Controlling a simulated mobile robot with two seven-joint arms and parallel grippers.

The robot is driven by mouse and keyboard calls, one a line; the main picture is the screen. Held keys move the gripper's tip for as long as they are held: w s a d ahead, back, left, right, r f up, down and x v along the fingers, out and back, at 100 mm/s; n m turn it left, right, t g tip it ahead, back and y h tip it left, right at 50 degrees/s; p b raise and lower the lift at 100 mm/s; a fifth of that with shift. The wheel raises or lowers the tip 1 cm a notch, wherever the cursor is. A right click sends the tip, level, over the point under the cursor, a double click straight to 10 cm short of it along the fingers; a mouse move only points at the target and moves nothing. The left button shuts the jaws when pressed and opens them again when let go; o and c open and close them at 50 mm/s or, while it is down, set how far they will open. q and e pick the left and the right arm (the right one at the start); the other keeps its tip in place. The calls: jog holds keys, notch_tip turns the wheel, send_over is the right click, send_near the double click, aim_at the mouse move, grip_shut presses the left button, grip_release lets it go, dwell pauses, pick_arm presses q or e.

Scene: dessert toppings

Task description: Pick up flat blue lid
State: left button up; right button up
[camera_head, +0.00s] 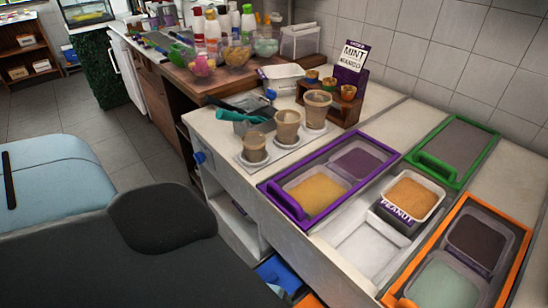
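A flat blue panel (283,273) shows low at the bottom centre, on or in the lower shelf below the counter's front edge. It is cut off by the counter front and the dark body part in front, so I cannot tell for sure that it is the blue lid. An orange-edged piece (311,300) is just to its right, cut by the frame's bottom edge. Neither of my grippers is in view.
The white counter (228,133) holds a purple-framed lid (291,207), a green-framed one (433,166) and an orange-framed one (405,302). A peanut tub (393,217) stands between them. Three cups (288,120) and a mint sign (352,57) stand behind.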

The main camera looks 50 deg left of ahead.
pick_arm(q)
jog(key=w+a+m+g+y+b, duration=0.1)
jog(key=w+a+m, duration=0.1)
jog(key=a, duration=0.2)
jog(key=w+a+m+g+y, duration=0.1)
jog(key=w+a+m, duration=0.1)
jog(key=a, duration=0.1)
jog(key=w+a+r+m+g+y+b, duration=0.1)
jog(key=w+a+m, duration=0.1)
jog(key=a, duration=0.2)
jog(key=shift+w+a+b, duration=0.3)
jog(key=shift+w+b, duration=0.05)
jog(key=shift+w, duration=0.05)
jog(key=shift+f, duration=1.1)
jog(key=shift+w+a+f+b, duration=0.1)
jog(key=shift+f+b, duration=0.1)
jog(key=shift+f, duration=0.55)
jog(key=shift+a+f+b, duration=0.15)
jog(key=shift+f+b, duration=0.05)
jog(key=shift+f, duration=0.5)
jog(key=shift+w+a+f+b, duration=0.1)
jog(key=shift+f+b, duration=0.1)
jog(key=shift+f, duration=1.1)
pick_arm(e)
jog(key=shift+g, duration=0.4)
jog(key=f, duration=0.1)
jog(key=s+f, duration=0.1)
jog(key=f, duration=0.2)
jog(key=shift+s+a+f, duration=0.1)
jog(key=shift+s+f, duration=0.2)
